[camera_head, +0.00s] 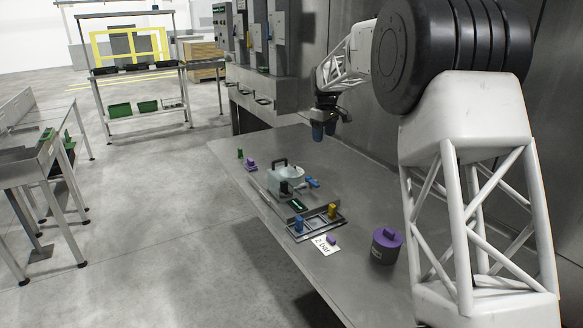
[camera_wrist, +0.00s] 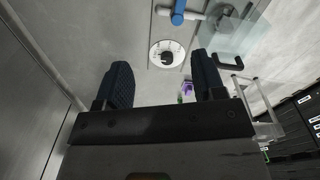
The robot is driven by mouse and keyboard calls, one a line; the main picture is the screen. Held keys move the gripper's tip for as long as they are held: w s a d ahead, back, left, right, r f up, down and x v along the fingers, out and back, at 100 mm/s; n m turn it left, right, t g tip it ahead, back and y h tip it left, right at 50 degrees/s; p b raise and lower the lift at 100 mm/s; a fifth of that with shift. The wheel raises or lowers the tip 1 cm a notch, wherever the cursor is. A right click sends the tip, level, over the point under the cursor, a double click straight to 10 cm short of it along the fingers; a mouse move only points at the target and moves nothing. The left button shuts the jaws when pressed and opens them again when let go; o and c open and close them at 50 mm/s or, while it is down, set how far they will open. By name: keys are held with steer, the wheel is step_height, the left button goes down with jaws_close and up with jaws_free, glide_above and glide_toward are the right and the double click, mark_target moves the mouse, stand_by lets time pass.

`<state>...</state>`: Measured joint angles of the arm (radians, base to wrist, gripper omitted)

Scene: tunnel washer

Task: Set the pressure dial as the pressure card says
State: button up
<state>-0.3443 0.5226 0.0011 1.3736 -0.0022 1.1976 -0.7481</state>
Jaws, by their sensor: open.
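The pressure card (camera_head: 324,245) lies on the steel bench in the head view. A white disc (camera_head: 292,172), seemingly this dial, shows on the bench in the head view. My gripper (camera_head: 324,131) is open and empty, above the bench and apart from the dial. Its two blue-black fingers (camera_wrist: 162,72) frame the dial's near side.
A clear cover with a black handle (camera_wrist: 235,61) stands beside the dial. A blue valve lever (camera_wrist: 178,13) lies beyond it. A tray (camera_head: 315,222) holds blue and yellow pieces; a purple-lidded pot (camera_head: 386,246) stands at right. Wall boxes (camera_head: 257,40) stand behind.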

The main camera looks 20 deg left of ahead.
steer(key=w+a+f+n, duration=0.1)
steer(key=w+a+f, duration=0.2)
steer(key=a+f, duration=0.1)
steer(key=w+a+f+n, duration=0.1)
steer(key=w+a+f, duration=0.2)
steer(key=a, duration=0.2)
steer(key=w+a+f+n, duration=0.1)
steer(key=w+a+f, duration=0.2)
steer(key=a+f, duration=0.1)
steer(key=shift+a+f+g, duration=0.3)
steer(key=shift+a+f, duration=0.05)
steer(key=shift+a, duration=0.1)
steer(key=shift+f, duration=0.2)
steer(key=shift+f, duration=3.75)
steer(key=c, duration=0.9)
